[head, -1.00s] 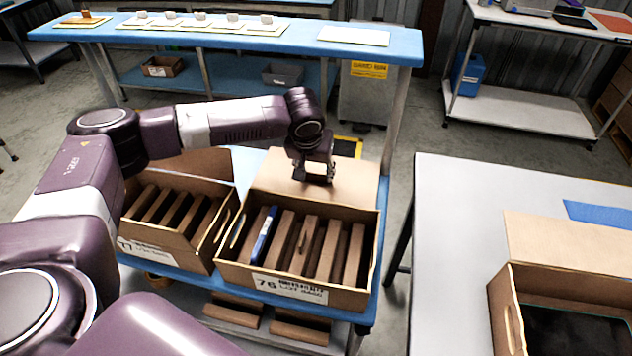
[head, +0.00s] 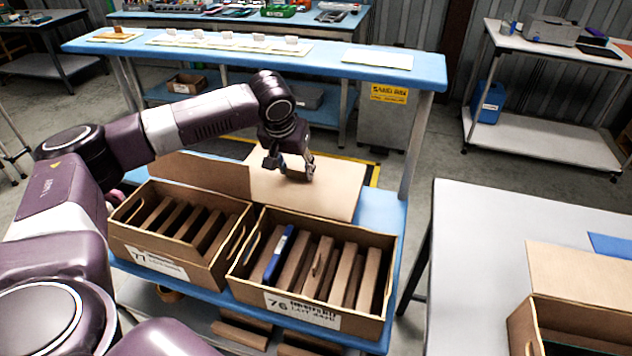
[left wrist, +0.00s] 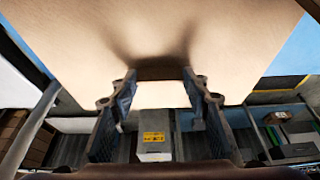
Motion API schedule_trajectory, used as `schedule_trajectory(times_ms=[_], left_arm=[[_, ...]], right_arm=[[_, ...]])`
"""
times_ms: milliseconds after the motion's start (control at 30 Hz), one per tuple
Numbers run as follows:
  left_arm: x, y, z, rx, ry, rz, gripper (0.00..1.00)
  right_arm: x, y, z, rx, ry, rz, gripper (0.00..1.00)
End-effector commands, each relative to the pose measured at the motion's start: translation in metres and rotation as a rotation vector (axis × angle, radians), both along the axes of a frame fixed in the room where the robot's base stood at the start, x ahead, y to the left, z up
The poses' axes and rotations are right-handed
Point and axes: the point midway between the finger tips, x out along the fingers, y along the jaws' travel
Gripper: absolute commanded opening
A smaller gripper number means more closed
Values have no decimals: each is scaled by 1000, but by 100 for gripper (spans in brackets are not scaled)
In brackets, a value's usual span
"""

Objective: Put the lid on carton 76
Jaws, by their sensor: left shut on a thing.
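Carton 76 (head: 335,319) is an open brown box on the blue bench in the head view, with several brown slabs and a blue item (head: 279,254) standing in it. Its lid, a flat tan panel (head: 325,191), is at the carton's back edge, sloping up and away. My left gripper (head: 290,172) is shut on the lid near its upper middle. In the left wrist view the two fingers (left wrist: 162,95) show with the lid (left wrist: 150,35) filling the top. The exact contact is hard to see. My right gripper is not in view.
Carton 77 (head: 160,264), open with several slabs, stands close on the left, its flap (head: 205,176) up behind. A blue raised shelf (head: 428,72) runs behind. A grey table (head: 480,230) with another open carton (head: 520,325) is on the right, across a gap.

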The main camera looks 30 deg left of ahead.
Motion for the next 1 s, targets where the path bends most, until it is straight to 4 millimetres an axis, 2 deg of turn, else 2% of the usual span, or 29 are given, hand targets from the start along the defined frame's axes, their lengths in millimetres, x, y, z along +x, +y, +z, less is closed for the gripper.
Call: schedule_trajectory(times_ms=[100, 200, 400, 833, 1000], left_arm=[[-4, 18, 9, -1, -2, 3, 23], [-7, 29, 15, -1, 0, 2, 23], [-10, 41, 22, 0, 0, 0, 23], [-11, 44, 24, -1, 0, 0, 23], [-9, 36, 20, 0, 1, -3, 23]], right_arm=[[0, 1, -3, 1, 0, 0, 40], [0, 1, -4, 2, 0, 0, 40], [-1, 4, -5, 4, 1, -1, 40], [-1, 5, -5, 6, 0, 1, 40], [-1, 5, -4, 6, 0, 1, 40]])
